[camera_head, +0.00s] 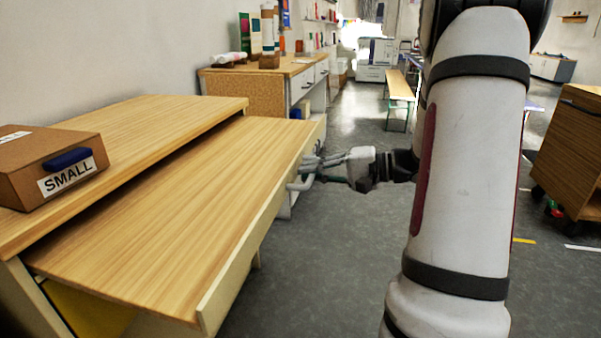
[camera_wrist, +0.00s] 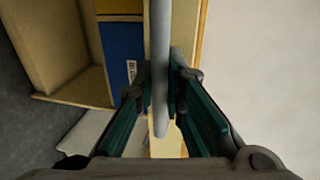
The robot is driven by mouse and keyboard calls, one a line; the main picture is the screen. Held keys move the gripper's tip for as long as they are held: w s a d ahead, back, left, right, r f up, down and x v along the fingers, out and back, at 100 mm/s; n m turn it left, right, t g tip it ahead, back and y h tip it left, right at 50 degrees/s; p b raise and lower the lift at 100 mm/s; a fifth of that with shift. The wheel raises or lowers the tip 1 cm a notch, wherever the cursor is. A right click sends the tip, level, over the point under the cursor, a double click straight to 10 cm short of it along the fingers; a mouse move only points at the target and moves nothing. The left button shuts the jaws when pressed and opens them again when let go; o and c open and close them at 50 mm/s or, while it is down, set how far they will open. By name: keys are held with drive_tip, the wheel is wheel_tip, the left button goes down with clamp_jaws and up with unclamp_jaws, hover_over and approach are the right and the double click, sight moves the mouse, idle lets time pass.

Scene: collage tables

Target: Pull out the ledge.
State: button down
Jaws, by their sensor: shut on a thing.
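The ledge (camera_head: 190,190) is a wood-grained board with a pale front edge. It sticks out from under the wooden table top (camera_head: 120,125) on the left. My gripper (camera_head: 312,165) is at the ledge's front edge, towards its far end. In the wrist view my gripper (camera_wrist: 162,100) has its green-padded fingers on both sides of a grey bar handle (camera_wrist: 161,60), shut on it. The pale front edge of the ledge (camera_wrist: 185,30) lies behind the handle.
A brown box (camera_head: 45,165) marked SMALL sits on the table top. Another desk (camera_head: 265,80) with bottles stands behind. A wooden cart (camera_head: 568,150) is at the right. The grey floor (camera_head: 330,260) before the ledge is open. Open shelving (camera_wrist: 60,50) shows below the ledge.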

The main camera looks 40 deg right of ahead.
drive_tip(key=c, duration=1.7)
unclamp_jaws()
drive_tip(key=shift+o, duration=0.2)
drive_tip(key=shift+d, duration=0.1)
drive_tip(key=v, duration=1.2)
